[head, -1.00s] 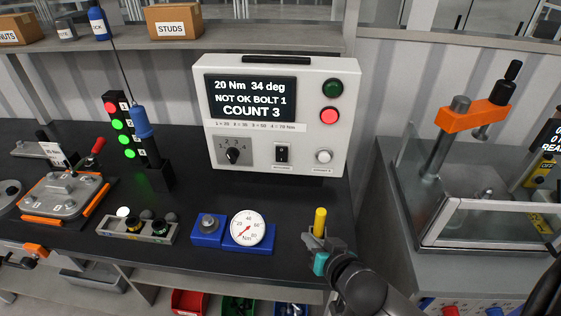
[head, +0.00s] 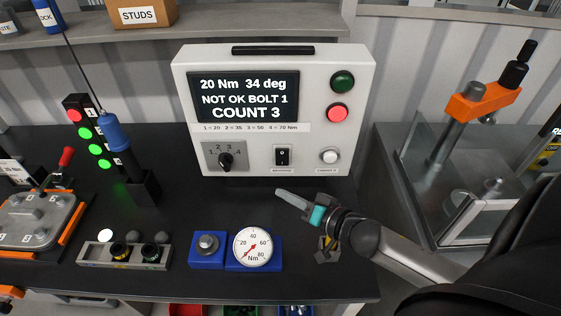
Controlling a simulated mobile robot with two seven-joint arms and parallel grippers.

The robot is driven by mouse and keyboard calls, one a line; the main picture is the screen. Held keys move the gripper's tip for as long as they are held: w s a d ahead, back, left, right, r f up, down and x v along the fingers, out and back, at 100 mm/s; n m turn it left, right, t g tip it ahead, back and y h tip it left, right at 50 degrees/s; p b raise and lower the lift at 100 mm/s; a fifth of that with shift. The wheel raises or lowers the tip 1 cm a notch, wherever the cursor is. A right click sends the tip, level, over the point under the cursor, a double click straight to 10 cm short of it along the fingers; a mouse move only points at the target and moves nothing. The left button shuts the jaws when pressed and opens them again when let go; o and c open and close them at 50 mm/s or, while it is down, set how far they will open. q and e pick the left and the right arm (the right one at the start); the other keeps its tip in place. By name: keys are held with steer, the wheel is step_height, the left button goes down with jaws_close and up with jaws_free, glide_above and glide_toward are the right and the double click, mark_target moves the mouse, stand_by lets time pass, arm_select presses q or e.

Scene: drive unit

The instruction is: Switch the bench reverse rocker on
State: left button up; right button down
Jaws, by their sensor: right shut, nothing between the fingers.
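The bench reverse rocker (head: 283,156) is a small black switch in a pale frame, low on the front of the white controller box (head: 190,80). A small label sits under it. Which way the rocker is tipped is too small to tell. My right gripper (head: 279,193) comes in from the lower right, its grey fingers shut and empty. The fingertips point left, below the rocker and in front of the box, apart from the switch. My left gripper is out of view.
A rotary knob (head: 225,161) is left of the rocker and a white button (head: 329,156) is right of it. Green (head: 342,82) and red (head: 337,113) buttons are above. A dial gauge (head: 253,248) stands in front.

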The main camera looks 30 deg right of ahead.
mark_target(276, 163)
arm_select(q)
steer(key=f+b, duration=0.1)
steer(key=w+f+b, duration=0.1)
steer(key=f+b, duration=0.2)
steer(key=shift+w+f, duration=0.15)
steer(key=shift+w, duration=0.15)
arm_select(e)
steer(key=w+d+f, duration=0.1)
steer(key=w+d, duration=0.3)
steer(key=w, duration=0.3)
steer(key=shift+w+d+f, duration=0.2)
steer(key=shift+w+d, duration=0.1)
stand_by(0.4)
stand_by(0.9)
steer(key=shift+w+d, duration=0.2)
steer(key=shift+w, duration=0.2)
steer(key=shift+w+d+f, duration=0.1)
steer(key=shift+w+d, duration=0.1)
steer(key=shift+w, duration=0.1)
stand_by(0.6)
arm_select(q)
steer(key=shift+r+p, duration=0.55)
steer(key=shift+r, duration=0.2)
arm_select(e)
steer(key=shift+s+a, duration=0.45)
steer(key=shift+s, duration=0.3)
